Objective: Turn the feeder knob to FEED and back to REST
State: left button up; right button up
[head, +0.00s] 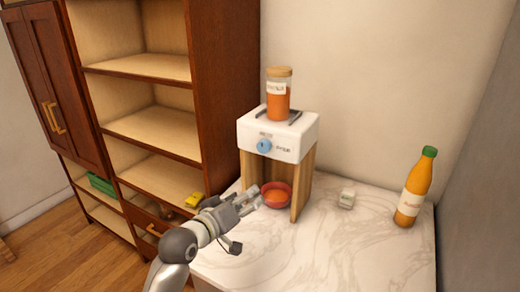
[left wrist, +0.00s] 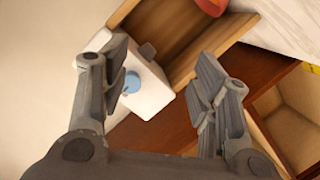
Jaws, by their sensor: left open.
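The feeder (head: 300,145) is a white box on wooden legs, standing on the marble counter. Its blue round knob (head: 264,146) is on the front face, with one small label above and one to the right, too small to read surely. Which label the knob points at, I cannot tell. My left gripper (head: 256,196) is open and empty, in front of the feeder, below the knob and close to the red bowl. In the left wrist view the knob (left wrist: 132,83) shows beyond the open fingers (left wrist: 163,62), apart from them. My right gripper is not in view.
A jar with orange contents (head: 278,100) sits on the feeder. A red bowl (head: 288,188) stands between its legs. A wooden shelf unit (head: 225,80) is at left. The front counter (head: 340,255) is clear.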

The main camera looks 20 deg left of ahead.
aim_at(261, 148)
pick_arm(q)
jog(key=w+a+r+n+t, duration=0.2)
jog(key=w+a+r+t, duration=0.15)
jog(key=r, duration=0.35)
jog(key=shift+g, duration=0.45)
jog(key=w+d+p, duration=0.1)
jog(key=w, duration=0.2)
jog(key=w+p, duration=0.1)
jog(key=w, duration=0.3)
jog(key=w+d+p, duration=0.1)
jog(key=w, duration=0.2)
jog(key=shift+w+d+r, duration=0.15)
jog(key=shift+w+d, duration=0.15)
jog(key=shift+w, duration=0.05)
jog(key=c, duration=1)
jog(key=shift+c, duration=0.2)
